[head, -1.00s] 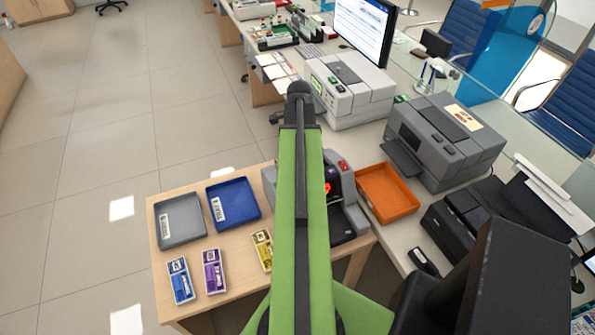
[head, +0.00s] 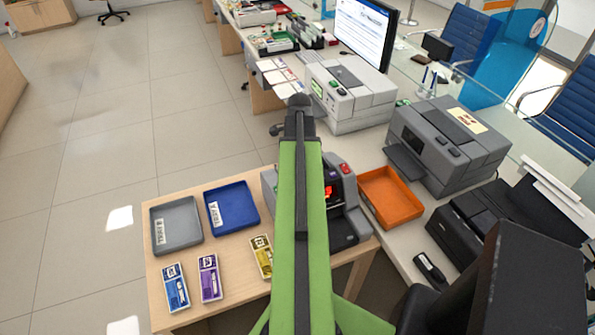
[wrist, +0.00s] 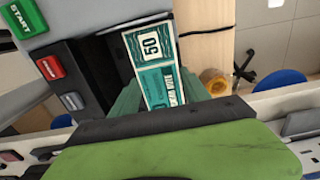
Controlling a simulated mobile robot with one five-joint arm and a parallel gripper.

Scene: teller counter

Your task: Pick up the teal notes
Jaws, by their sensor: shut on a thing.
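The teal notes (wrist: 152,62), a banded bundle marked 50, show in the wrist view. My gripper (wrist: 157,88) is shut on them, with a greenish finger at each side. The bundle is beside the dark opening of the grey counting machine (wrist: 80,75), which has START and red buttons. I cannot tell if the bundle still touches the machine. In the head view the machine (head: 345,200) stands on the wooden table, partly behind my green arm. My gripper and the teal notes are hidden there.
On the wooden table (head: 215,285) are a grey tray (head: 176,228), a blue tray (head: 232,207) and blue, purple and yellow note bundles in holders. An orange tray (head: 390,197) and a grey printer (head: 448,140) stand on the counter to the right. The floor at left is clear.

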